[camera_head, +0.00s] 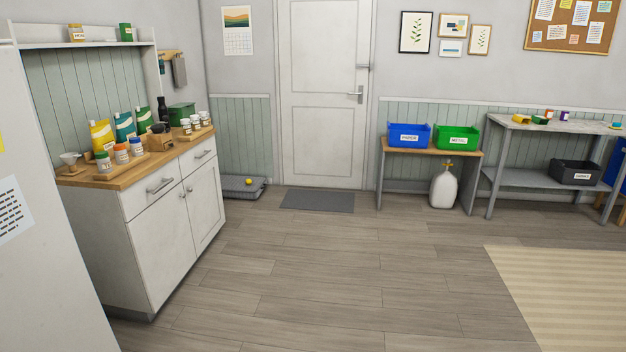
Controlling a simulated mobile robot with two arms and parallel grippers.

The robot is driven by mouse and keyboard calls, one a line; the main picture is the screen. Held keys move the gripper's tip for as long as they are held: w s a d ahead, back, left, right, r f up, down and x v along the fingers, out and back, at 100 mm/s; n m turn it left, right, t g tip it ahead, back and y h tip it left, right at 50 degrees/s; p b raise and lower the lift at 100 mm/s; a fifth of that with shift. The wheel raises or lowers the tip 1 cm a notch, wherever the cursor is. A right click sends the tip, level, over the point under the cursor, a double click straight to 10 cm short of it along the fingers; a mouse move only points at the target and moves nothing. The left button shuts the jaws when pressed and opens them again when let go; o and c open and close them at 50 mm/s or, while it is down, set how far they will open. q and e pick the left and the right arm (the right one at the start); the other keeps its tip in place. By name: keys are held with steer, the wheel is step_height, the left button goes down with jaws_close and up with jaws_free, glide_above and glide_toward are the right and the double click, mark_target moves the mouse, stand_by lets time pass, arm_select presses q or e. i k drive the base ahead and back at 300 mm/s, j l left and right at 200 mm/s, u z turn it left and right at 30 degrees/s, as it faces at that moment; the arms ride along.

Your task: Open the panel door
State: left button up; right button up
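A white panel door (323,110) stands shut in the back wall, a little right of the picture's middle. It has raised panels and a metal lever handle (357,93) on its right side. A small metal fitting (363,67) sits above the handle near the right edge. The door is well away from me, across the floor. Neither of my grippers is in view.
A grey mat (317,201) lies before the door. A bench (432,150) holds blue and green bins. The middle wood floor (300,275) is clear.

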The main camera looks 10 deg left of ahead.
mark_target(202, 188)
steer(key=i+j+u, duration=0.2)
steer(key=i, duration=0.4)
steer(key=i+l+u, duration=0.2)
steer(key=i, duration=0.35)
steer(key=i+u, duration=0.2)
steer(key=i, duration=0.4)
steer(key=i+l+u, duration=0.2)
steer(key=i, duration=0.4)
